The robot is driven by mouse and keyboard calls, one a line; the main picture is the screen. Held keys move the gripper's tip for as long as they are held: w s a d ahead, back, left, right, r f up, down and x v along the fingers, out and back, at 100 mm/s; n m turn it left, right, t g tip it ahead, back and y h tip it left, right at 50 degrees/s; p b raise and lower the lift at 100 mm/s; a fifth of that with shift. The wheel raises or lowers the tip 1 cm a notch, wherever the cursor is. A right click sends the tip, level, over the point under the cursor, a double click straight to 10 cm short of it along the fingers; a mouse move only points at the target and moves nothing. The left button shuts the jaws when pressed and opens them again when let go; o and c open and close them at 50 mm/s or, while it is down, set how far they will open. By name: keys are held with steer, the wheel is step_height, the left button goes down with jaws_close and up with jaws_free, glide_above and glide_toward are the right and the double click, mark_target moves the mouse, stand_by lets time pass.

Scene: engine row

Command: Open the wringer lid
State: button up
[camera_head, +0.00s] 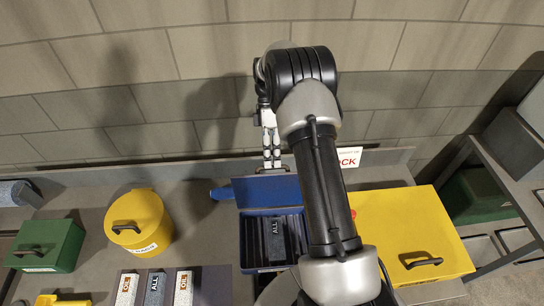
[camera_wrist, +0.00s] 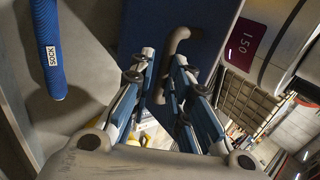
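The blue box (camera_head: 243,250), apparently the wringer, stands in the middle of the bench with a slatted dark inside showing. Its blue lid (camera_head: 267,190) stands raised at the back edge. In the wrist view the lid (camera_wrist: 212,25) is a broad blue panel with a curved grey-beige handle (camera_wrist: 172,55). My gripper (camera_head: 270,150) is behind and above the lid in the head view. In the wrist view my gripper (camera_wrist: 164,60) has its two fingers apart, with the handle between them; contact is unclear.
A dark block marked ALL (camera_head: 277,240) lies in the blue box. A yellow box (camera_head: 410,238) stands right, a yellow round bin (camera_head: 138,222) left, a green box (camera_head: 47,243) farther left. A blue roll marked SOCK (camera_wrist: 50,50) is left in the wrist view. A wall stands behind.

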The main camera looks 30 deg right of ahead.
steer(key=o, duration=0.4)
step_height(320, 180, down, 2)
steer(key=shift+s+r, duration=0.15)
steer(key=shift+r, duration=0.05)
steer(key=v, duration=1.2)
steer(key=shift+f, duration=0.1)
